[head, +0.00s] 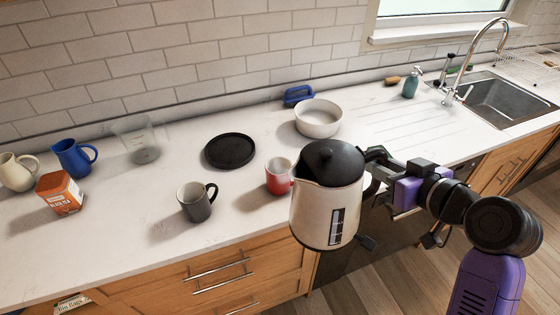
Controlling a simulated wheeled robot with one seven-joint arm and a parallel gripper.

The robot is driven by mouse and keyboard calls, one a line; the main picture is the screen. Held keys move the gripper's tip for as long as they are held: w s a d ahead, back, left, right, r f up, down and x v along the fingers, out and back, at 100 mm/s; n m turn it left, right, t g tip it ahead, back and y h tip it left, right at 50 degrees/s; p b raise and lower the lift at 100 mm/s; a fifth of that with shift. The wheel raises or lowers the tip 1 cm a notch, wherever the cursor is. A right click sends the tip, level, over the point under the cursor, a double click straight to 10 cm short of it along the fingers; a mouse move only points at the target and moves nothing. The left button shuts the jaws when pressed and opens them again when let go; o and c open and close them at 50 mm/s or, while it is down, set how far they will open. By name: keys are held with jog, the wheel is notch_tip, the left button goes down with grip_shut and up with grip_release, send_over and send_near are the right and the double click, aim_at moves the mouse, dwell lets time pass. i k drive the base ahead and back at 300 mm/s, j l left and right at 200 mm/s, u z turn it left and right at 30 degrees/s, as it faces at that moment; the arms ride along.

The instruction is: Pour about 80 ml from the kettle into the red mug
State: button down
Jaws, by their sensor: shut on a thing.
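The kettle (322,210) is cream with a black lid and a dark level window. It is held up in front of the counter edge and looks close to upright. My gripper (372,172) is shut on the kettle at its right side; the fingers and handle are partly hidden behind the body. The red mug (279,180) is red below and pale above. It stands upright on the counter just left of the kettle, its right side partly covered by the kettle. The kettle's spout points left, near the mug in the picture. No stream of water shows.
A grey mug (195,205) stands left of the red mug. A black round plate (230,150), a white bowl (318,120) and a blue-handled item (298,95) lie behind. A clear beaker (137,142), blue jug (72,159), cream mug (17,175) and tea box (60,194) stand left. The sink (500,98) is right.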

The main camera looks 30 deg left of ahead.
aim_at(272, 187)
jog(key=i+j, duration=0.15)
jog(key=i, duration=0.3)
jog(key=i+j, duration=0.2)
jog(key=i, duration=0.25)
